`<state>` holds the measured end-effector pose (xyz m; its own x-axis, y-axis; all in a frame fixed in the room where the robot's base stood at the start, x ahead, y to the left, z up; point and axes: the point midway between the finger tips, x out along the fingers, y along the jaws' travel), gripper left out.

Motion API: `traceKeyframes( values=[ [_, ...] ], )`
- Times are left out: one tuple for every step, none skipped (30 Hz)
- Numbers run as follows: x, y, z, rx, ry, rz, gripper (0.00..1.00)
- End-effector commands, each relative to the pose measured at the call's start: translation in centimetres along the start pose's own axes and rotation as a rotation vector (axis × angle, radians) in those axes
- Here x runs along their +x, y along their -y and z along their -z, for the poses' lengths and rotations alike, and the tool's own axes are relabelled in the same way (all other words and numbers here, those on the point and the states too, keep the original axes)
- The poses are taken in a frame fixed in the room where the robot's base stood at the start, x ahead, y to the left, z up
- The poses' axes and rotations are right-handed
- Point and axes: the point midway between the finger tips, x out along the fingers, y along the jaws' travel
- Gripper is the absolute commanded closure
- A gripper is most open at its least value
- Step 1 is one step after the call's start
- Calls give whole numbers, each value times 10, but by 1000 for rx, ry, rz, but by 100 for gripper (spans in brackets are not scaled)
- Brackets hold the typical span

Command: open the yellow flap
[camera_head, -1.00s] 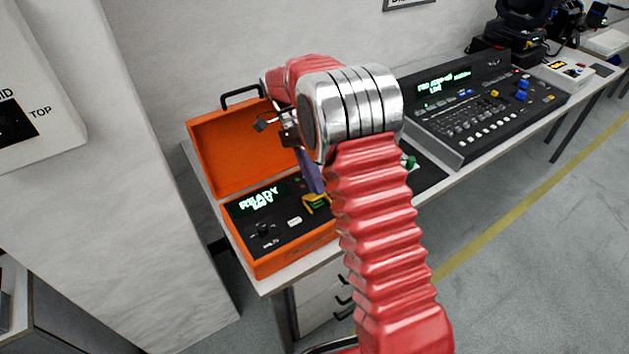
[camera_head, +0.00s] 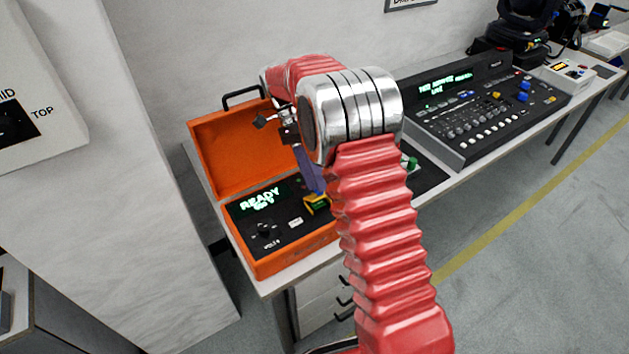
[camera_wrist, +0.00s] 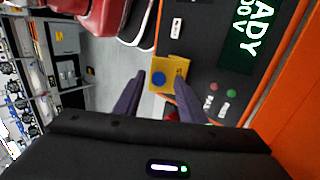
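The yellow flap (camera_head: 316,204) is on the black panel of the orange case, just below my gripper's fingers in the head view. In the wrist view the yellow flap (camera_wrist: 175,66) shows beside a yellow square with a round blue spot (camera_wrist: 158,78). I cannot tell how far the flap is raised. In the head view my gripper (camera_head: 316,188) is partly hidden by my red arm. Contact with the flap cannot be told.
The orange case (camera_head: 265,265) has its lid open at the back and a lit READY display (camera_head: 260,200). Beside the flap are a knob (camera_head: 264,229) and small red and green buttons. A mixing console (camera_head: 480,110) stands to the right on the table. A wall is behind.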

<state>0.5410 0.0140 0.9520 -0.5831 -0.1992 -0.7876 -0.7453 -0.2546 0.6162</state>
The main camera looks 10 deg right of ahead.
Motion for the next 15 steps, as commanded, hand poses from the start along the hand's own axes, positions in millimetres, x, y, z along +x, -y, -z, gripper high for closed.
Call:
traceKeyframes(
  values=[
    [-4, 0, 0, 0, 0, 0, 63],
    [-8, 1, 0, 0, 0, 1, 63],
    [-12, 1, 0, -1, 0, 1, 63],
    [-16, 1, 0, -1, 0, 2, 63],
    [-19, 1, 0, -1, 0, 1, 63],
    [-24, 1, 0, -1, -1, 2, 63],
    [-28, 1, 0, -1, 0, 1, 63],
    [-31, 1, 0, -1, 0, 1, 63],
    [-36, 2, 0, -1, 0, 1, 63],
    [-39, 1, 0, -1, 0, 1, 63],
    [-43, 1, 0, -1, 0, 1, 63],
    [-47, 2, 0, -1, 0, 2, 63],
    [-50, 1, 0, -1, 0, 1, 63],
    [-52, 2, 0, -1, 0, 1, 63],
    [-55, 2, 0, -1, 0, 1, 63]
  ],
)
